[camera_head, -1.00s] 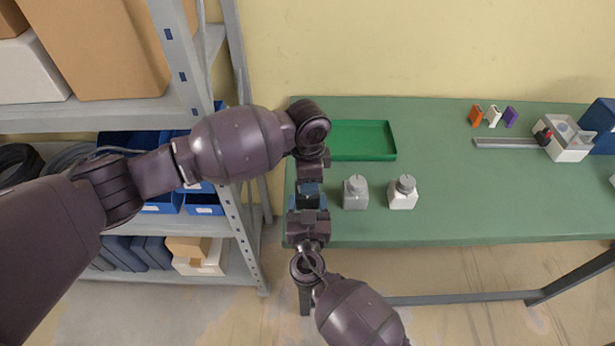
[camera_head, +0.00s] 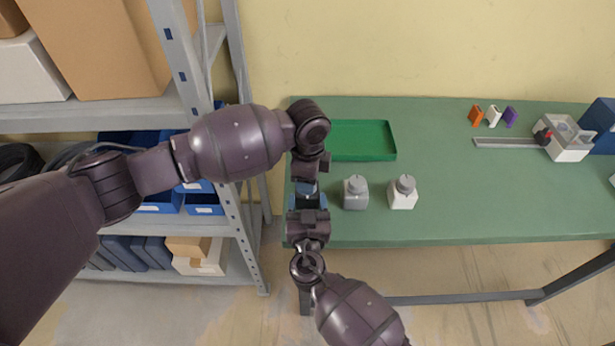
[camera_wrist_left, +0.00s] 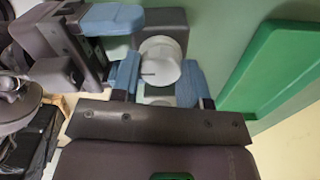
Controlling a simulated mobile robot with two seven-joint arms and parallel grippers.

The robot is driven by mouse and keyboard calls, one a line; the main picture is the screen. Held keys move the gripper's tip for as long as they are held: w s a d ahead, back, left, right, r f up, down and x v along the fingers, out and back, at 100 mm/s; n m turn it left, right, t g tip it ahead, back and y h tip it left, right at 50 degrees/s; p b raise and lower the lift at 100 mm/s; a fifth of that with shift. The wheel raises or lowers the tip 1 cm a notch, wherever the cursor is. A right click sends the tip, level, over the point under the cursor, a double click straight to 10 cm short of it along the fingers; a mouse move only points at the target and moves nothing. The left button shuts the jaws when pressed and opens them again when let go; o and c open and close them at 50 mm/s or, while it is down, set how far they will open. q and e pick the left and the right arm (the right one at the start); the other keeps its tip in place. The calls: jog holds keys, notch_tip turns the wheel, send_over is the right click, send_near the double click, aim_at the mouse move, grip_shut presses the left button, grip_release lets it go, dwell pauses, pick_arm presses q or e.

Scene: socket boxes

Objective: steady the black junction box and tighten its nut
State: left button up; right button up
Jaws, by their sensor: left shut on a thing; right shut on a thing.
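The black junction box (camera_wrist_left: 168,18) shows as a dark block behind the nut in the left wrist view. The nut (camera_wrist_left: 162,62) is a round, light grey cap with a short dark mark. My left gripper (camera_wrist_left: 160,80), with blue fingertips, is shut on the nut from both sides. It also shows in the head view (camera_head: 309,184), pointing toward the box. My right gripper (camera_head: 307,208) comes from the near side and is shut on the box. One of its blue fingers lies beside the box in the left wrist view. In the head view the grippers largely hide box and nut.
A grey box (camera_head: 355,193) and a white box (camera_head: 403,193), each with a round cap, stand to the right on the green table (camera_head: 470,205). A green tray (camera_head: 392,153) lies behind. A metal shelf (camera_head: 235,215) is close on the left. The table's right front is clear.

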pick_arm(q)
jog(key=o, duration=0.9)
jog(key=shift+o, duration=0.2)
jog(key=shift+r, duration=0.1)
notch_tip(320, 180, up, 12)
pick_arm(e)
jog(key=o, duration=1.1)
